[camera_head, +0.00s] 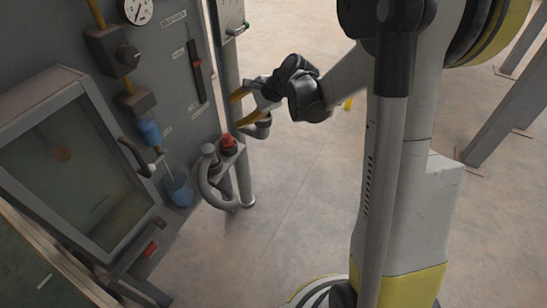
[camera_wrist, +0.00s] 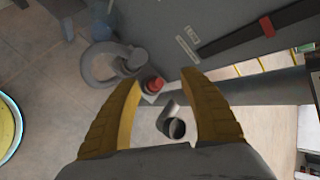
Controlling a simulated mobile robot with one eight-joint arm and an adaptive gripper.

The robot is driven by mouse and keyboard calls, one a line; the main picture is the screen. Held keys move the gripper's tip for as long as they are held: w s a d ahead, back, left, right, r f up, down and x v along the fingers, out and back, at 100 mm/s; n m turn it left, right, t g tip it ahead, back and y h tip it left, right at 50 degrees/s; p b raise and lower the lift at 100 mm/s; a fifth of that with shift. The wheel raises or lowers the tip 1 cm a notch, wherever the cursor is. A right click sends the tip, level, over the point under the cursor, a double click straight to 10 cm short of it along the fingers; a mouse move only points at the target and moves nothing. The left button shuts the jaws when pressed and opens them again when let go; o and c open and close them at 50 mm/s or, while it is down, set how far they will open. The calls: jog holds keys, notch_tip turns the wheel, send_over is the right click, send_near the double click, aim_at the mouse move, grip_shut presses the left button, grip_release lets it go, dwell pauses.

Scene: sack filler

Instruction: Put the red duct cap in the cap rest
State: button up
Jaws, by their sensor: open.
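The red duct cap (camera_head: 228,141) sits upright on a small grey ledge beside the panel's right edge; it also shows in the wrist view (camera_wrist: 154,85). My gripper (camera_head: 238,107) is open and empty, above and apart from the cap. In the wrist view, the cap appears between my yellow fingertips (camera_wrist: 162,80), nearer the left one, and farther away. A grey open-ended pipe piece (camera_head: 262,124) is by the post just right of the cap; its dark mouth shows in the wrist view (camera_wrist: 176,128). I cannot tell which part is the cap rest.
The grey panel (camera_head: 175,70) carries a gauge (camera_head: 138,10), a slotted lever (camera_head: 197,70) and a glazed door (camera_head: 80,165). A blue cup (camera_head: 180,193) is lower left.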

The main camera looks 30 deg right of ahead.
jog(key=s+a+r+n+h, duration=0.2)
jog(key=s+r+n, duration=0.2)
jog(key=s, duration=0.3)
jog(key=s+a+r+n+h, duration=0.1)
jog(key=s+r+n, duration=0.3)
jog(key=s, duration=0.4)
jog(key=s+d+n+h, duration=0.1)
jog(key=s+n+h, duration=0.1)
jog(key=s+n, duration=0.6)
jog(key=s, duration=0.5)
jog(key=shift+d+n+h, duration=0.15)
jog(key=shift+n+h, duration=0.25)
